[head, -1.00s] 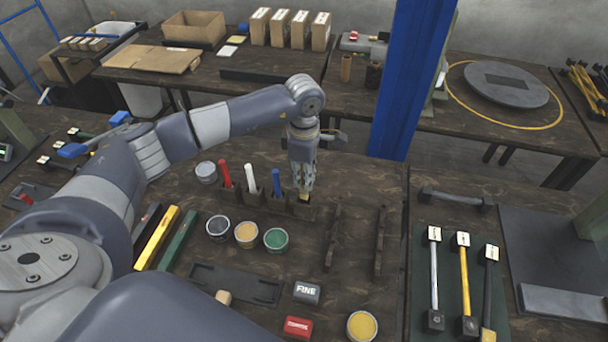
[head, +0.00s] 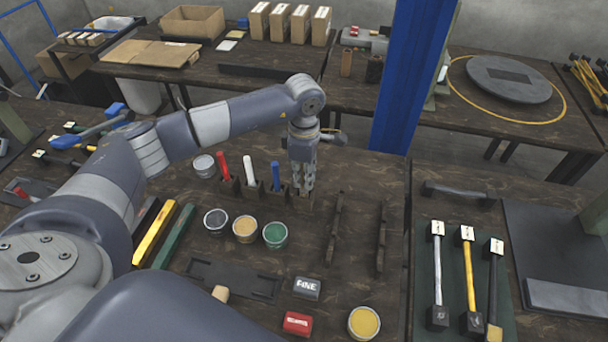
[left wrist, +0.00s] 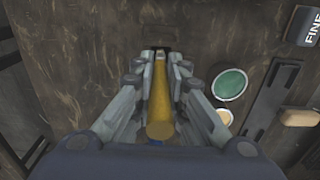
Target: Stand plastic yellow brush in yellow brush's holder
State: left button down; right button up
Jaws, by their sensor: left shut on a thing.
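My left gripper (head: 304,185) points down at the right end of a row of dark brush holders. It is shut on the yellow brush (left wrist: 159,100), whose yellow handle lies between the fingers in the left wrist view. The brush's lower end is at the dark holder (head: 299,204) under the fingertips. The fingers hide most of it in the head view, so I cannot tell how deep it sits. A red brush (head: 221,165), a white brush (head: 247,170) and a blue brush (head: 275,176) stand in the neighbouring holders. My right gripper is not in view.
Open cans of dark, yellow and green paint (head: 275,235) stand in front of the holders. A grey can (head: 204,165) stands left of them. Two dark rails (head: 335,228) lie to the right. A blue post (head: 410,80) rises behind. Bare tabletop lies between the rails and the holders.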

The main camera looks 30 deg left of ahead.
pick_arm(q)
jog(key=shift+f+b, duration=0.85)
jog(key=shift+f, duration=0.15)
jog(key=shift+f+b, duration=0.55)
jog(key=c, duration=1.5)
grip_release()
jog(key=shift+c, duration=0.2)
